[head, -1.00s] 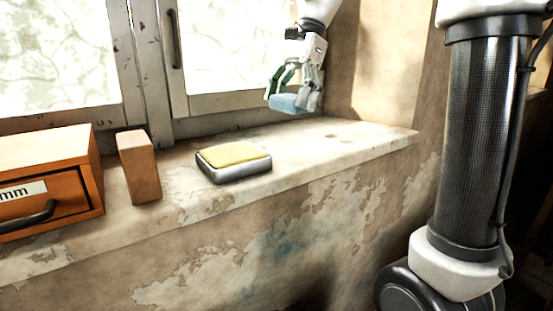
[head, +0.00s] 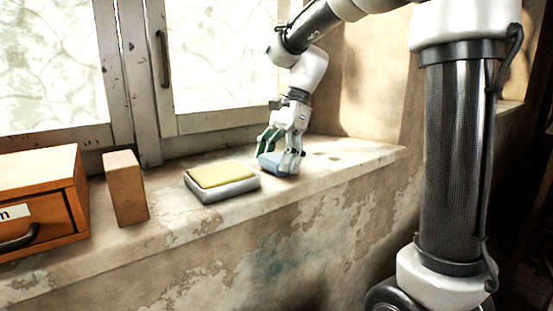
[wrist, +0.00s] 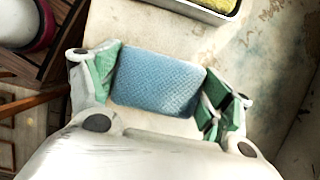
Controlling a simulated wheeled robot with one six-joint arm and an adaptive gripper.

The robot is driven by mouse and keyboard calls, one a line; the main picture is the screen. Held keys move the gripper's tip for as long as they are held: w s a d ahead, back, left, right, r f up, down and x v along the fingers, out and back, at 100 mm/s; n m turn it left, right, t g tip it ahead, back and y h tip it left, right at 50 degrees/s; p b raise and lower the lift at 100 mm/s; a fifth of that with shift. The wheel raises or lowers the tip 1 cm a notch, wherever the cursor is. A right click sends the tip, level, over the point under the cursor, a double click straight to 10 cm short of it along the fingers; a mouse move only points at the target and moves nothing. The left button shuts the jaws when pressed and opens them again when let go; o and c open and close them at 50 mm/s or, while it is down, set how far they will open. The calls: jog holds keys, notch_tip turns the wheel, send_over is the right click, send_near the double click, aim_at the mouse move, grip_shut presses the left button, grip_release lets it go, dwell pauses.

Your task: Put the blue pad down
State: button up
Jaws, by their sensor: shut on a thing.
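The blue pad (head: 272,163) is between the fingers of my gripper (head: 281,160), low over the windowsill to the right of the metal tray. In the wrist view the blue pad (wrist: 157,82) spans the gap between the two green-lined fingertips of my gripper (wrist: 160,88). My gripper is shut on it. The pad is at or just above the sill surface; I cannot tell whether it touches. The fingers hide part of the pad in the head view.
The worn windowsill (head: 335,155) has free room to the right. A metal tray (head: 230,190) with a yellow pad (head: 222,174) stands left of my gripper. Further left are a wooden block (head: 126,188) and a wooden drawer box (head: 40,185). The window (head: 215,60) is behind.

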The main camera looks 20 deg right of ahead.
jog(key=shift+f, duration=0.1)
jog(key=o, duration=1.3)
jog(key=v, duration=1.2)
jog(key=s+d+f+n+t+h, duration=0.1)
jog(key=s+d+f+n+t, duration=0.1)
jog(key=s, duration=0.4)
jog(key=s+d+f+n+t+h, duration=0.2)
jog(key=s+d+f+n, duration=0.3)
jog(key=s+f+n, duration=0.2)
jog(key=s+d+f+n+t+h, duration=0.1)
jog(key=s+d+f+n, duration=0.2)
jog(key=s+f+n, duration=0.2)
jog(key=shift+s+d+t, duration=0.15)
jog(key=shift+s+t, duration=0.05)
jog(key=shift+s, duration=0.4)
jog(key=shift+s+d+t, duration=0.15)
jog(key=shift+s+t, duration=0.05)
jog(key=shift+s, duration=0.4)
